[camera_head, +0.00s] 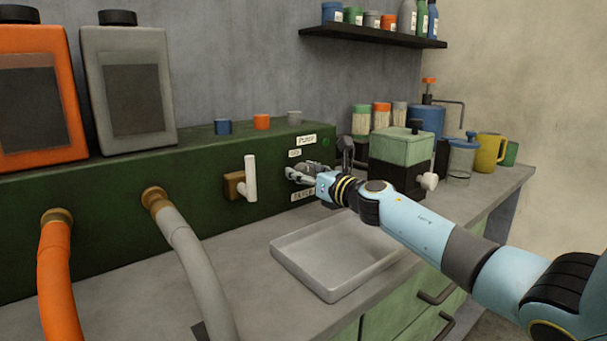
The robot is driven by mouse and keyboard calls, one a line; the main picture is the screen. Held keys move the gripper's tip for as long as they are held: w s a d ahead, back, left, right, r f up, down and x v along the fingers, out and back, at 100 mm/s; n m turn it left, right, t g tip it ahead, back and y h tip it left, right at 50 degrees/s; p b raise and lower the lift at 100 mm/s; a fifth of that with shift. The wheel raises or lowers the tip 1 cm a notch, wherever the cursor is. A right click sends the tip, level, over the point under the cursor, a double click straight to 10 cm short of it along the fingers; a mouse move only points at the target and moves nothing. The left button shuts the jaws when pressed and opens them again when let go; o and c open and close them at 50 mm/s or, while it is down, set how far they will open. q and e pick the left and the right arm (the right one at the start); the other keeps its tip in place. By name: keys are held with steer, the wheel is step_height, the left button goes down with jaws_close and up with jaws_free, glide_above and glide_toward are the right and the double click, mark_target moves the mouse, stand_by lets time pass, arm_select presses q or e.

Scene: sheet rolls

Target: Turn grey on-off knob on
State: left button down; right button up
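The dark green panel (110,205) runs along the wall. White labels (306,139) mark its right end, with one more label (303,194) lower down. My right gripper (298,175) reaches in from the right and is at the panel face between these labels. A small grey shape at its fingertips may be the grey on-off knob, but the fingers cover most of it. I cannot tell its on or off position, or whether the fingers are closed on it. My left gripper is out of view.
A white lever (251,178) on a brass fitting is left of my gripper. A white tray (340,250) lies on the counter below my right arm. A green box (402,150) stands close behind the arm. Grey (192,260) and orange (60,275) hoses are at left.

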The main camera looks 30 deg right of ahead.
steer(key=c, duration=0.4)
steer(key=shift+m, duration=0.4)
steer(key=m+p, duration=0.1)
steer(key=m, duration=0.1)
steer(key=shift+m, duration=0.4)
steer(key=m+p, duration=0.1)
steer(key=m, duration=0.3)
steer(key=shift+m+p, duration=0.3)
steer(key=shift+p, duration=0.05)
steer(key=m+p, duration=0.2)
steer(key=m, duration=0.3)
steer(key=shift+d+f+m+p, duration=0.1)
steer(key=shift+m+p, duration=0.8)
steer(key=shift+m, duration=1.5)
